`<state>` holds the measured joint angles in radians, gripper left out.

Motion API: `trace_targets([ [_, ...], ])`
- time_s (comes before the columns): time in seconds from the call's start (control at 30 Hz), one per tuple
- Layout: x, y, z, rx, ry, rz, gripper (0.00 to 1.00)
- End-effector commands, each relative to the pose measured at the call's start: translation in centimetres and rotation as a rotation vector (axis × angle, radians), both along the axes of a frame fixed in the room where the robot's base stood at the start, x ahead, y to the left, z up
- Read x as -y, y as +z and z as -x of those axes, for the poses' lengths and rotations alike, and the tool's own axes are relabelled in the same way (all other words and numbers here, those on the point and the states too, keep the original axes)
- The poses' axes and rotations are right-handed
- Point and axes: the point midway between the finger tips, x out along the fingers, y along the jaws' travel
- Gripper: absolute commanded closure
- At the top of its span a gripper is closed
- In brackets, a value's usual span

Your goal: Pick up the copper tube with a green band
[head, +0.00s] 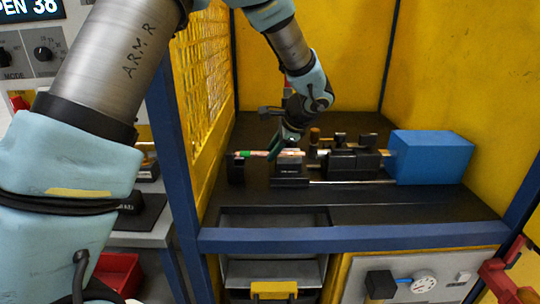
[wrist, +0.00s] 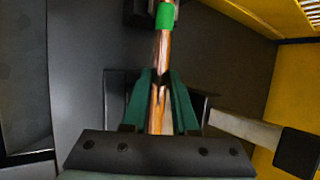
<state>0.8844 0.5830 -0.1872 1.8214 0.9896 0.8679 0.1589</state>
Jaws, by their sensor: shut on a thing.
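The copper tube (wrist: 161,55) with a green band (wrist: 165,17) runs lengthwise up the middle of the wrist view. My gripper (wrist: 161,82) is shut on it, with the green fingers on either side of the tube below the band. In the head view the green band (head: 259,153) shows to the left of my gripper (head: 276,150), over the black fixture on the dark bench. The tube lies level there, near the fixture's supports. I cannot tell whether it rests on them or is just clear of them.
A blue box (head: 430,157) stands at the right end of the fixture. A black block (head: 236,170) stands at its left end. A yellow mesh panel (head: 203,80) and blue posts close off the left side. The bench front (head: 400,212) is bare.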

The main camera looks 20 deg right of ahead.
Motion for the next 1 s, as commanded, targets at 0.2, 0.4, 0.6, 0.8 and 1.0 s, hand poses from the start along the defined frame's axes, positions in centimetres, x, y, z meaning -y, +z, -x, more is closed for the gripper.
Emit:
trace_targets([
  [0.2, 0.0, 0.0, 0.0, 0.000, 0.000, 0.000, 1.00],
  [0.4, 0.0, 0.0, 0.0, 0.000, 0.000, 0.000, 1.00],
  [0.6, 0.0, 0.1, 0.0, 0.000, 0.000, 0.000, 1.00],
  [0.8, 0.0, 1.5, -0.1, 0.003, 0.001, 0.002, 1.00],
  [1.0, 0.0, 5.5, -0.1, 0.004, 0.003, 0.006, 1.00],
])
